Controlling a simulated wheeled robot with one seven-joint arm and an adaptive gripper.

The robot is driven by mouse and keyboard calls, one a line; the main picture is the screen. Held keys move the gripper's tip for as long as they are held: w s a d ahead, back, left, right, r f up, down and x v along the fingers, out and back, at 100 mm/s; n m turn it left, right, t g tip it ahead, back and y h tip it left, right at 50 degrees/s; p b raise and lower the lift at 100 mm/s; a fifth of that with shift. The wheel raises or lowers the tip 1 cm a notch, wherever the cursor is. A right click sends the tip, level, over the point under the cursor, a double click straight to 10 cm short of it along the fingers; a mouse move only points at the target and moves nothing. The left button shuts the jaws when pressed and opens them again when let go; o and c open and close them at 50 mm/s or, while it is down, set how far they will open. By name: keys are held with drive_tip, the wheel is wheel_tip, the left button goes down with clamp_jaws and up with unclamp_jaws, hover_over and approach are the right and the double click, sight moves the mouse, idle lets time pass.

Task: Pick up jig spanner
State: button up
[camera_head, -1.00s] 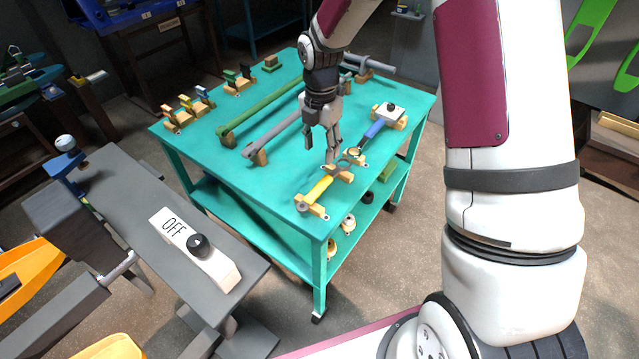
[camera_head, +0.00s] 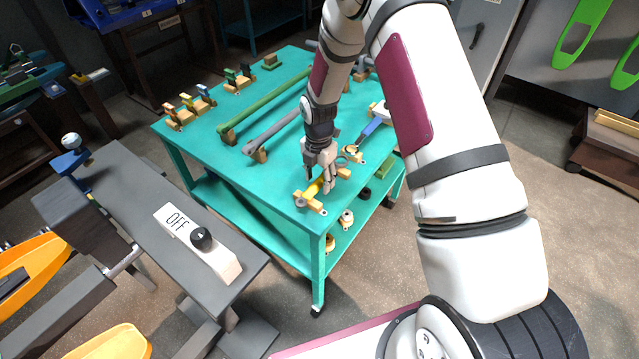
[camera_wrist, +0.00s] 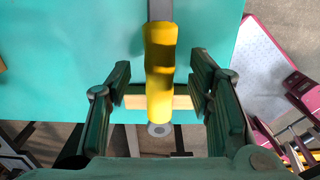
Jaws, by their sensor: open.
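A spanner-like tool with a yellow handle (camera_head: 312,190) and a grey shaft rests on wooden supports near the front corner of the teal table. In the wrist view its yellow handle (camera_wrist: 159,65) runs upright through the middle, over a wooden support (camera_wrist: 132,102). My gripper (camera_head: 319,181) is over this handle, open. In the wrist view its two fingers (camera_wrist: 160,82) stand one on each side of the handle, with a gap on both sides. My gripper hides part of the tool in the head view.
The teal table (camera_head: 215,160) also bears a blue-handled tool (camera_head: 372,130), a long green bar (camera_head: 262,105) and a grey bar (camera_head: 270,135). Small coloured tools (camera_head: 187,105) stand at its left edge. A grey bench with an OFF switch box (camera_head: 198,243) stands at the front left.

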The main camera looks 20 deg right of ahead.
drive_tip(key=shift+f, duration=0.4)
clamp_jaws()
drive_tip(key=shift+r, duration=0.2)
